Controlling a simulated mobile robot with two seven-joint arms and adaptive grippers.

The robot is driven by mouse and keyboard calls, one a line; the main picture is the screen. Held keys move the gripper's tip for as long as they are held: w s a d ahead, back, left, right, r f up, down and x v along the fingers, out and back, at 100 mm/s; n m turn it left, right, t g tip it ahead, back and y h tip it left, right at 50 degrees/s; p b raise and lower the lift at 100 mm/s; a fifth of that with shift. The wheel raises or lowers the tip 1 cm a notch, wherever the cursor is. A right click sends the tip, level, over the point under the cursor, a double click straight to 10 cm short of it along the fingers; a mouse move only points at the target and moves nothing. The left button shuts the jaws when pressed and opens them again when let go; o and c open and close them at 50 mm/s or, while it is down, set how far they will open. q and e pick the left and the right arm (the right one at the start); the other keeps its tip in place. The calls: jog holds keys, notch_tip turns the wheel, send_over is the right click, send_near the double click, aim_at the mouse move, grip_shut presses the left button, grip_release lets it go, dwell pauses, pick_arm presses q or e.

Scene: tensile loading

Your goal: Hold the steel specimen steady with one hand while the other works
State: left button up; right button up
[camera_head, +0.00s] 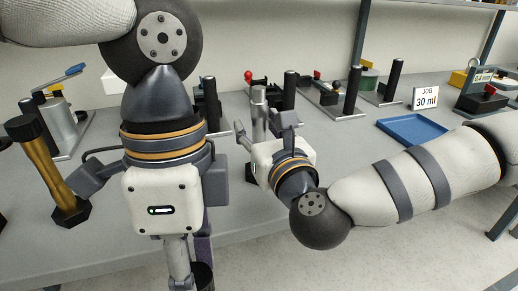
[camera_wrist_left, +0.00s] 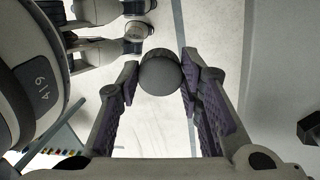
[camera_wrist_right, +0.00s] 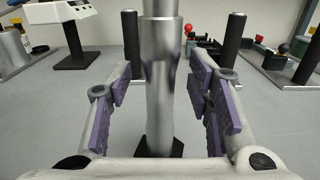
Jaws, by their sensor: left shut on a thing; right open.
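My right gripper is open, with one finger on each side of the specimen; gaps show between the pads and the metal in the right wrist view. My left gripper (camera_head: 190,268) points down in front of the bench. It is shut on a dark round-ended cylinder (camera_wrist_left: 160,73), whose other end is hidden.
Black posts (camera_head: 353,90) and small fixtures stand along the back of the bench. A blue tray (camera_head: 412,130) and a "JOB 30 ml" sign (camera_head: 425,98) are at the right. Bare bench lies around the specimen.

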grip_shut()
jog(key=shift+r, duration=0.1)
pick_arm(q)
jog(key=shift+r, duration=0.1)
pick_arm(e)
jog(key=shift+r, duration=0.1)
